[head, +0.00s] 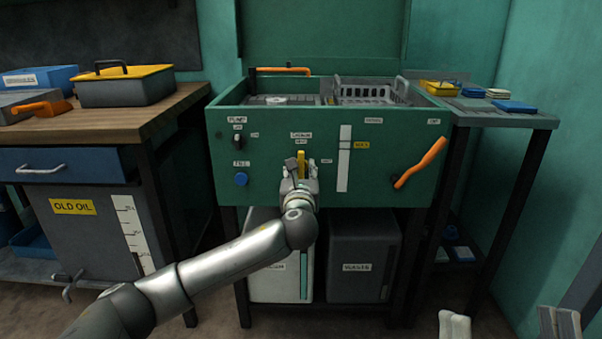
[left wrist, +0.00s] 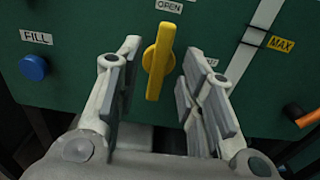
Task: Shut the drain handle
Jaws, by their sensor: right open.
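The drain handle (left wrist: 158,62) is a yellow bar on the green front panel of the wash tank. It stands nearly upright, pointing at the OPEN label (left wrist: 169,6) above it; in the head view the handle (head: 301,160) is partly hidden by my left gripper. The SHUT label (head: 327,161) is to its right. My left gripper (left wrist: 160,60) is open at the panel, one finger on each side of the handle, with gaps visible on both sides. It also shows in the head view (head: 299,182). My right gripper (head: 508,325) is open and empty at the bottom right.
A blue FILL button (head: 241,179) and a dark pump knob (head: 237,141) are left of the handle. An orange lever (head: 420,163) sticks out at the panel's right. A workbench (head: 110,122) stands left, a side table (head: 505,118) right. Bins (head: 363,263) stand below the tank.

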